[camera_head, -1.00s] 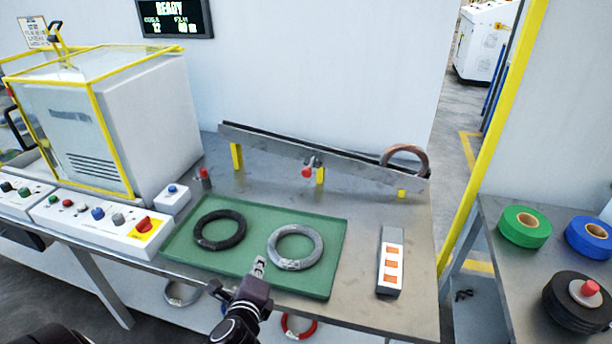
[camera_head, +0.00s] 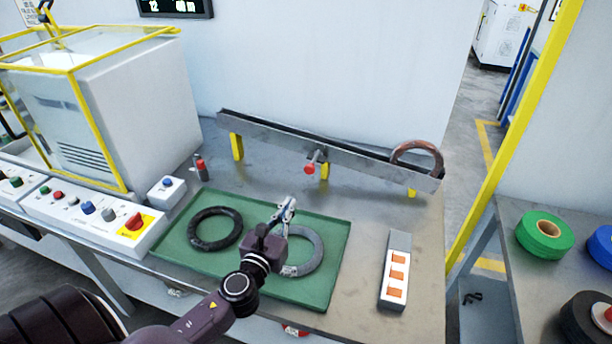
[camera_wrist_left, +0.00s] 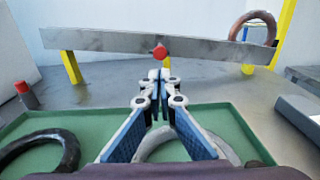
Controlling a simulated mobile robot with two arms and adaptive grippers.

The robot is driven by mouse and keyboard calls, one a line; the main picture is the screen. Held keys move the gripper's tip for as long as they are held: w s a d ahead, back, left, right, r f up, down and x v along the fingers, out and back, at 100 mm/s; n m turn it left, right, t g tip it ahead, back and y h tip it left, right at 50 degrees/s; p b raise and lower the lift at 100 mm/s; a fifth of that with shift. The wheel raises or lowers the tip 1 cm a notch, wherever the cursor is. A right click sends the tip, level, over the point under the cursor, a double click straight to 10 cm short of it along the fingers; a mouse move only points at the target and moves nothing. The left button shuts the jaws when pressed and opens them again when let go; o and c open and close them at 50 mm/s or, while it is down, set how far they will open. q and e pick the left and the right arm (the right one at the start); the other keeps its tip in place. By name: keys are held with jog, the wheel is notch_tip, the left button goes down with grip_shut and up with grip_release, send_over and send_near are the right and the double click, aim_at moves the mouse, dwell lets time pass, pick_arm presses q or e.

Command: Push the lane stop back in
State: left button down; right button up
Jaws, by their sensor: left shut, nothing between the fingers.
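The lane stop, a red knob (camera_head: 309,169) on a short metal rod, sticks out from the front of the sloping metal lane (camera_head: 270,144). It also shows in the left wrist view as a red knob (camera_wrist_left: 160,53), straight beyond my fingertips. My left gripper (camera_head: 288,203) is shut and empty above the green tray, partly over the grey coil. Its fingertips (camera_wrist_left: 160,76) point toward the knob and look short of it, with a gap in the head view. A copper coil (camera_head: 417,155) stands at the lane's lower right end. My right gripper is not in view.
The green tray (camera_head: 335,262) holds a black coil (camera_head: 214,229) and a grey coil (camera_head: 314,262). A red-topped post (camera_head: 200,166) stands left of the lane, and a box with orange windows (camera_head: 397,275) lies at the right. Bare table separates tray and lane.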

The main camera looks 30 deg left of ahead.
pick_arm(q)
send_near(308, 169)
jog(key=x, duration=0.5)
jog(key=shift+w+f+p, duration=0.25)
jog(key=shift+w+p, duration=0.05)
jog(key=shift+p, duration=0.1)
jog(key=shift+w+a+f, duration=0.1)
jog(key=shift+w, duration=0.6)
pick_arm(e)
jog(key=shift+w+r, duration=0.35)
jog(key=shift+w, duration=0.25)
pick_arm(q)
jog(key=shift+b+x, duration=0.75)
jog(key=shift+x, duration=1.5)
jog(key=shift+r, duration=0.25)
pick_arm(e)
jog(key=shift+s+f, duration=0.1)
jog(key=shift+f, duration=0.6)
